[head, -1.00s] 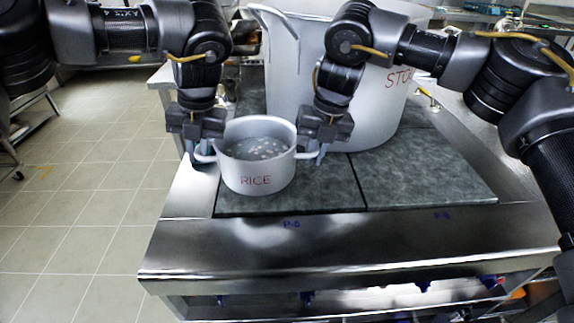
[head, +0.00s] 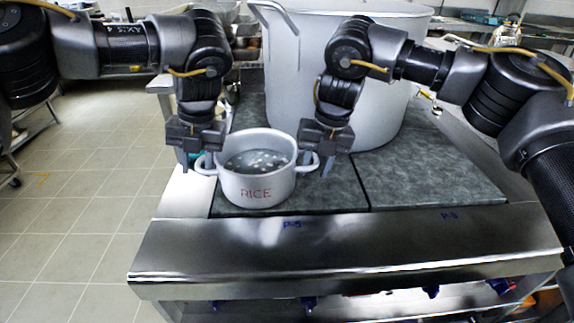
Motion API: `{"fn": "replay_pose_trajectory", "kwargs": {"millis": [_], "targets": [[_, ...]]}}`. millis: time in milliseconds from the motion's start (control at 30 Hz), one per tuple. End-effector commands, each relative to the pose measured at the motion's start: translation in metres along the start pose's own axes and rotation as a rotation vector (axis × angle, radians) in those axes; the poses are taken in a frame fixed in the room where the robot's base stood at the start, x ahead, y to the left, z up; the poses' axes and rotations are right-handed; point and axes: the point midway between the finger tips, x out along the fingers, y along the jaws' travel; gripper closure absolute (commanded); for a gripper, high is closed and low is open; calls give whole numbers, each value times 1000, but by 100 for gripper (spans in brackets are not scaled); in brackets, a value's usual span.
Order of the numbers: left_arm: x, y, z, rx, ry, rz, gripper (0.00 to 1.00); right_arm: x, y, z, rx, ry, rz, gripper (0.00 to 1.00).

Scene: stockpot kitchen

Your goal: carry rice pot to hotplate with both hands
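The grey rice pot (head: 258,187), marked RICE, stands upright on the front left part of the dark hotplate (head: 335,197). It holds cloudy liquid with pale bits. Its two side handles point left and right. My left gripper (head: 195,162) is at the left handle (head: 204,168), its outer finger apart from the handle. My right gripper (head: 316,164) is at the right handle (head: 311,158), its outer finger also apart from it. Both grippers point down and look open. Their inner fingers are partly hidden by the pot and handles.
A large stockpot (head: 285,75) stands behind the rice pot, partly covered by my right arm. The hotplate to the right (head: 430,175) is clear. The steel stove front edge (head: 350,248) lies nearest me. Tiled floor (head: 75,220) is open on the left.

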Motion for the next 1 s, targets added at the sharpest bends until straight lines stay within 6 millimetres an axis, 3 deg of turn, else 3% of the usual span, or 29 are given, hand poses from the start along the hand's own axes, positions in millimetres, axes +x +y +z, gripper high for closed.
{"fn": "replay_pose_trajectory", "kwargs": {"millis": [267, 700, 1000], "targets": [[-9, -2, 0, 1, -3, -1, 65, 0, 2, 0, -3, 0, 3, 66], [-94, -1, 0, 0, -6, 1, 65, 0, 2, -1, -3, 1, 4, 66], [-120, 0, 0, 0, -1, 0, 65, 0, 2, 0, -4, 1, 4, 66]]}}
